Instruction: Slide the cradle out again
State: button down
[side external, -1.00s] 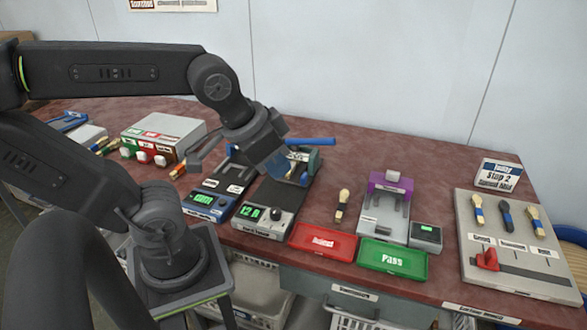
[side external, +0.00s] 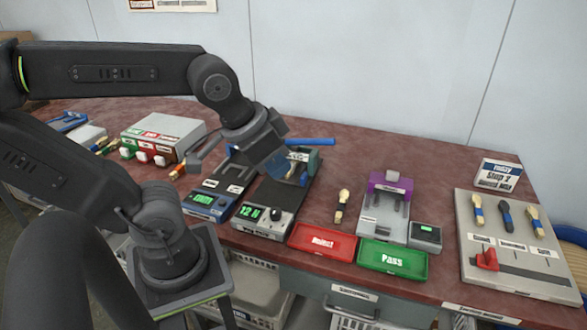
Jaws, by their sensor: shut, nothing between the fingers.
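My gripper (side external: 277,164) is shut, with nothing seen between its fingers. It hangs over the back part of a dark press station with a blue bar handle (side external: 310,142). The station's front box (side external: 263,217) has a green readout that looks like "12 N" and a dark knob. My gripper and wrist cover part of this station, so I cannot clearly make out the cradle or whether the fingers touch it. Something small and pale shows beside the fingertips at the press, too small to tell.
A second dark station with a blue box (side external: 208,204) stands close on the left. A red tray (side external: 322,242), a green tray (side external: 393,259), a purple-topped fixture (side external: 390,182) and a loose brush-like piece (side external: 342,206) lie to the right.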

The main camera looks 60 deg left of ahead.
jog(key=c, duration=1.8)
grip_release()
jog(key=shift+c, duration=0.2)
jog(key=shift+o, duration=0.7)
jog(key=shift+w, duration=0.1)
jog(key=o, duration=0.6)
jog(key=w+a+n+g, duration=0.1)
jog(key=w+a+n, duration=0.1)
jog(key=w+a, duration=0.3)
jog(key=w, duration=0.3)
jog(key=shift+a+n+g+y, duration=0.2)
jog(key=shift+n+g+y, duration=0.2)
jog(key=shift+n+g, duration=0.6)
jog(key=shift+n, duration=0.3)
jog(key=w+a, duration=0.1)
jog(key=w+a+f, duration=0.1)
jog(key=w+a, duration=0.2)
jog(key=a, duration=0.1)
jog(key=shift+w+f, duration=0.3)
jog(key=shift+f, duration=0.05)
jog(key=n+g, duration=0.3)
jog(key=n, duration=0.1)
send_over(304, 175)
notch_tip(304, 175, down, 12)
jog(key=shift+h, duration=0.4)
notch_tip(304, 175, down, 14)
jog(key=shift+r, duration=0.2)
